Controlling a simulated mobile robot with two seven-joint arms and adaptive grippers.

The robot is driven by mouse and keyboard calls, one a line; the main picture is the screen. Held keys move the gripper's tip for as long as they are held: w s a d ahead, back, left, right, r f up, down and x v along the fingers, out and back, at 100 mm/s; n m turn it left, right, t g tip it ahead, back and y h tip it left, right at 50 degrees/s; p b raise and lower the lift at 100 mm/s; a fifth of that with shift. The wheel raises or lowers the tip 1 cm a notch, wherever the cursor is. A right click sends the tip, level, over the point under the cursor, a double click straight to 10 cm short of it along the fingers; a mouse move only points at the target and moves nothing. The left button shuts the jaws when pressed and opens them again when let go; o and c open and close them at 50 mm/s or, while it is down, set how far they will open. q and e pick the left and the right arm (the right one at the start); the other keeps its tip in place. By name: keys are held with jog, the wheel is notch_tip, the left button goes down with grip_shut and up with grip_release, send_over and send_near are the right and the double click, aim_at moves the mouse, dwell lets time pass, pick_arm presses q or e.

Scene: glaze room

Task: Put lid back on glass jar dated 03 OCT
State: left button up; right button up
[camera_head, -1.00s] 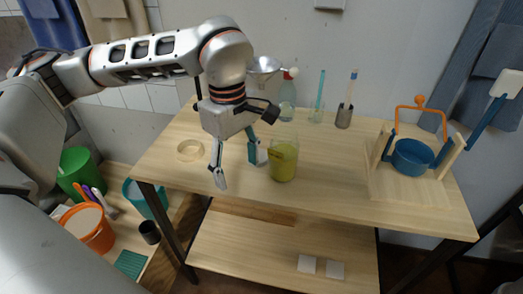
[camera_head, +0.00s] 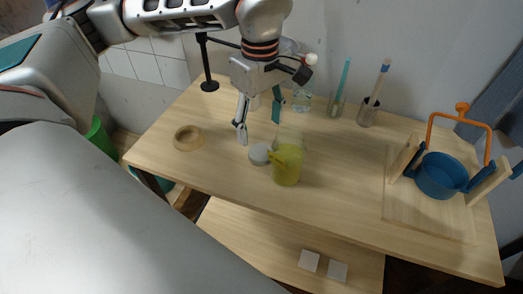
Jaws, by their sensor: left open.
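A glass jar (camera_head: 287,172) with yellow-green contents stands upright on the wooden table. A yellow patch is on its side; I cannot read any date. A round pale grey lid (camera_head: 259,154) lies on the table just left of the jar, by its side. My left gripper (camera_head: 259,126) is open and empty, its fingers spread and pointing down, above and behind the lid in the head view. It does not touch the lid or the jar. My right gripper is out of view.
A wooden ring (camera_head: 188,138) lies at the left of the table (camera_head: 340,185). A bottle (camera_head: 302,102), a glass with a teal stick (camera_head: 337,105) and a metal cup (camera_head: 367,114) stand at the back. A blue pot (camera_head: 441,176) sits in a wooden stand at the right.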

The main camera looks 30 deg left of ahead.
aim_at(260, 152)
pick_arm(q)
jog(key=shift+s+f, duration=0.1)
jog(key=shift+f, duration=3.8)
jog(key=c, duration=0.8)
